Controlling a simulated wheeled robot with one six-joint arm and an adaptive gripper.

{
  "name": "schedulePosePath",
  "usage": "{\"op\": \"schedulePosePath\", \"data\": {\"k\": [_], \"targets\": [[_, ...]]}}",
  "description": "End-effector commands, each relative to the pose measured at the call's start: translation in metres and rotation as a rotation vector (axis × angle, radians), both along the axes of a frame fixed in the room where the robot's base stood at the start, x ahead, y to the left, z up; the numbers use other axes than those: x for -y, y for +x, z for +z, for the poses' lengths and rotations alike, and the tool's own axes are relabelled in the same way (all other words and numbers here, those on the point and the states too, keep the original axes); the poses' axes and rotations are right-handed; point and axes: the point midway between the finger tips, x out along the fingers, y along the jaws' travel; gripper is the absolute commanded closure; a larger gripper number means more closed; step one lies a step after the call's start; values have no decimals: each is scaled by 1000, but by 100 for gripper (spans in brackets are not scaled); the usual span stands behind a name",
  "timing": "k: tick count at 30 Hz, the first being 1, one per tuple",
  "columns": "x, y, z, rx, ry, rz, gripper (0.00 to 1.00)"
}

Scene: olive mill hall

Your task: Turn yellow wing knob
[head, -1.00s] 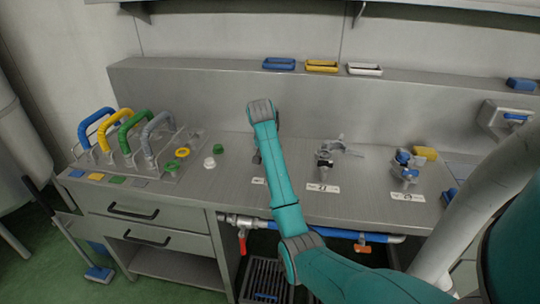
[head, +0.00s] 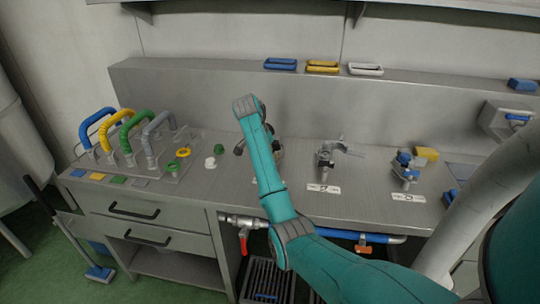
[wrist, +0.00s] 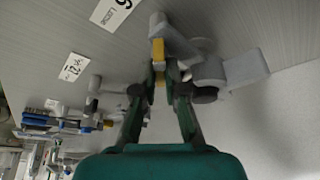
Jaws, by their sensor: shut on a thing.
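In the wrist view the yellow wing knob (wrist: 158,51) shows as a small yellow piece on a grey metal fitting (wrist: 178,38). My gripper (wrist: 166,72) has its fingertips close together at the lower end of the yellow piece, shut on it. The fingers hide part of the knob, so its exact turn angle cannot be told. In the head view my teal arm reaches over the bench and hides the gripper and the knob. Part of the fitting (head: 278,151) shows just right of the arm.
A second metal valve (head: 326,155) and a blue-handled valve (head: 404,163) stand farther right on the steel bench. A rack of coloured hose handles (head: 120,135) is at left. Blue, yellow and white trays (head: 322,67) lie on the back ledge. A white label (wrist: 111,12) lies by the fitting.

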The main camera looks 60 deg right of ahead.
Motion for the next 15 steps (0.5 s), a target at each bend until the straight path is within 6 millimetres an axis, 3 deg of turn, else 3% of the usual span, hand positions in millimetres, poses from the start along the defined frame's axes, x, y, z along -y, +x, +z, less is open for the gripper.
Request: {"op": "schedulePosePath", "data": {"k": [13,15], "targets": [[-1,0,-1,-2,4,-9,100],[-1,0,-1,-2,4,-9,77]]}}
